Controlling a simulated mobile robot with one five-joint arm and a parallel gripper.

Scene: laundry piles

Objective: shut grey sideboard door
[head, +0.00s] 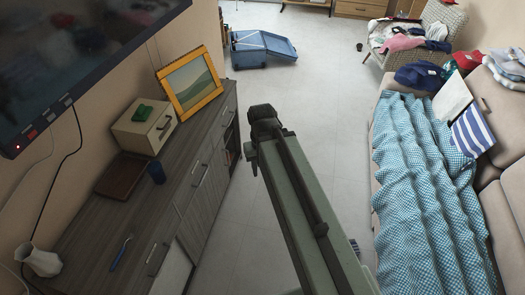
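The grey sideboard (95,217) stands along the left wall, its wood-grain front facing the aisle. Several drawer and door fronts with bar handles show along it. Near its far end a dark open-looking compartment (231,142) holds small reddish things. A paler panel (173,270) shows low at the near end; I cannot tell whether it is a door or the inside. My arm reaches forward over the floor, right of the sideboard. The dark end of my gripper (265,120) is beside the far end of the sideboard, apparently apart from it. Its fingers cannot be made out.
A sofa (387,85) with a blue checked blanket (425,190) is right. A blue case (262,48) lies ahead.

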